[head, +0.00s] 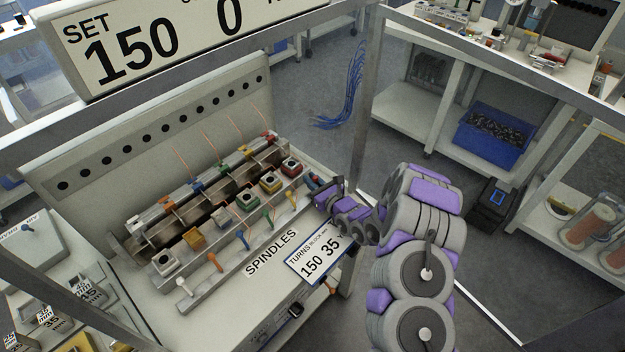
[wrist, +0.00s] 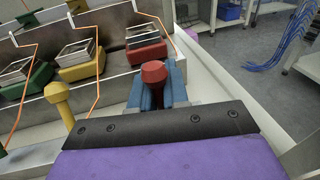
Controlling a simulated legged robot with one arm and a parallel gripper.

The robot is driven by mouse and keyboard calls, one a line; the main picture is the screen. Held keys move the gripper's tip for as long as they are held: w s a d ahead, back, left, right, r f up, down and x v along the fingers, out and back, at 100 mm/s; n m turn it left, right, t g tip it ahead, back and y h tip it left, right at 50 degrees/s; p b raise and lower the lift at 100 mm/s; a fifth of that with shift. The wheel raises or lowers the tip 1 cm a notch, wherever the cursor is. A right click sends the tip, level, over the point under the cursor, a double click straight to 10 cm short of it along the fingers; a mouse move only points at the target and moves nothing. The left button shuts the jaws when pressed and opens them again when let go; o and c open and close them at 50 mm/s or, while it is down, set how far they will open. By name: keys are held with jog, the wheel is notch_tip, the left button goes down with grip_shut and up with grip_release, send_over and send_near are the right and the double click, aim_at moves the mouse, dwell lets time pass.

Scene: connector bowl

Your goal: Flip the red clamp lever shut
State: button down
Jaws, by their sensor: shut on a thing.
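The red clamp lever (wrist: 153,71) shows in the wrist view as a red knob on a stem, standing up between the blue fingertips of my gripper (wrist: 158,92). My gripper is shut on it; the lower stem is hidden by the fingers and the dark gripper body. Just behind the lever is the red block (wrist: 146,53) with a grey square top. In the head view my gripper (head: 315,184) reaches in from the right to the right end of the spindle row, beside the red block (head: 291,166). The lever itself is hidden there.
A yellow lever (wrist: 58,95) stands left of my gripper, with a yellow block (wrist: 82,68) behind it. Green, blue and orange levers (head: 213,262) continue along the front rail. Thin orange wires rise over the row. A grey frame post (head: 368,100) stands close to my arm.

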jog(key=shift+w+a+f+n+g+h+p, duration=0.1)
jog(key=shift+w+a+n+g+h+p, duration=0.1)
jog(key=shift+g+h+p, duration=0.35)
jog(key=shift+w+a+f+n+g+h+p, duration=0.1)
jog(key=shift+a+g+h+p, duration=0.1)
jog(key=shift+g+h+p, duration=0.35)
jog(key=shift+f+g+h+p, duration=0.2)
jog(key=shift+g+h+p, duration=0.15)
jog(key=shift+g+h, duration=0.15)
jog(key=shift+w, duration=0.1)
jog(key=c, duration=1.2)
grip_release()
jog(key=shift+a+f, duration=0.1)
jog(key=shift+f, duration=0.05)
